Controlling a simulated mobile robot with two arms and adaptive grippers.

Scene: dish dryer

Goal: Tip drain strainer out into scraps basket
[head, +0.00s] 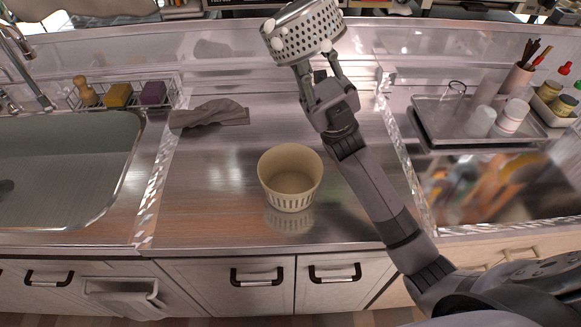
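The drain strainer (303,33) is a perforated metal cup at the top middle of the head view, raised well above the counter and tilted. Small pale lumps show at its side and rim; I cannot tell what they are. My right gripper (321,68) holds the strainer by its near, lower side, with a finger on either side of the grip. The scraps basket (290,180) is a cream tub with a slotted lower wall. It stands upright on the counter, nearer to me than the strainer. The visible inside looks empty. My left gripper is out of view.
A sink (65,170) lies at the left, with a caddy of sponges (118,95) and a brush (85,91) behind it. A grey cloth (210,114) lies on the counter. A tray (435,118) with cups stands at the right. The counter around the basket is clear.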

